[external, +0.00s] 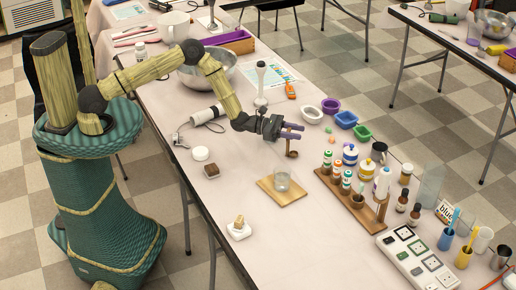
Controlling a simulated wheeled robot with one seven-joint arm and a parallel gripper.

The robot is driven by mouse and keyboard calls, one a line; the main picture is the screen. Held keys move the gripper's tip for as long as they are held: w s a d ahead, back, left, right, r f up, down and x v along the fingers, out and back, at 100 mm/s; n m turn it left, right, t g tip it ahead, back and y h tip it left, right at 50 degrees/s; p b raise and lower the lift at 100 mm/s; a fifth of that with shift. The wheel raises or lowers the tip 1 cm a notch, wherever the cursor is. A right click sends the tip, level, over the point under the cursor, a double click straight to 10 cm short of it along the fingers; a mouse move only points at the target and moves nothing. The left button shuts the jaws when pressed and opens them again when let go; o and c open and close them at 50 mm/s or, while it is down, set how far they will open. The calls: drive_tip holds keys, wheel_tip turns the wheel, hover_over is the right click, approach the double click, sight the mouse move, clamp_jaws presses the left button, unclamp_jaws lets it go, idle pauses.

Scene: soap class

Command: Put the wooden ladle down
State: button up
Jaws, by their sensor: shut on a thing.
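My gripper (289,131) is over the middle of the long table, with its purple fingers pointing right. It is shut on the wooden ladle (292,154), a small brown piece that hangs down below the fingers. Most of the ladle's handle is hidden by the fingers or too small to make out.
A wooden rack (350,205) of bottles stands to the right. Small coloured molds (346,120) lie behind it. Bare table lies left of the board.

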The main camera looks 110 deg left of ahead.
drive_tip(key=shift+f, duration=0.15)
drive_tip(key=o, duration=1.3)
drive_tip(key=shift+c, duration=0.2)
drive_tip(key=shift+r, duration=0.2)
drive_tip(key=s, duration=1.2)
drive_tip(key=shift+b, duration=0.3)
